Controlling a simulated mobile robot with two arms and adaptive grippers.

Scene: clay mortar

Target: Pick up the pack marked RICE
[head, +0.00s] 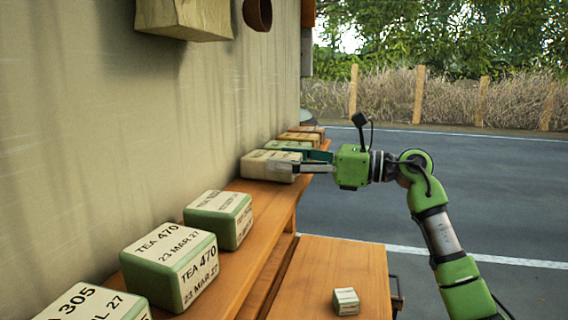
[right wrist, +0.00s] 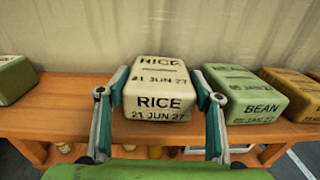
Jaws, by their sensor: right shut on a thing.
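The cream pack marked RICE (right wrist: 160,88), dated 21 JUN 27, is between the two fingers of my right gripper (right wrist: 160,100) in the right wrist view. The fingers are shut on its left and right sides. In the head view the same pack (head: 265,165) is at the shelf along the wall, with my right gripper (head: 298,161) reaching it from the right. I cannot tell whether its underside still touches the shelf. My left gripper is not in view.
The wooden shelf (head: 258,216) carries green TEA 470 packs (head: 170,263) nearer me. A green BEAN pack (right wrist: 245,92) stands close right of the RICE pack, with a yellowish pack (right wrist: 291,92) beyond. A lower wooden surface (head: 320,270) holds a small block (head: 345,301).

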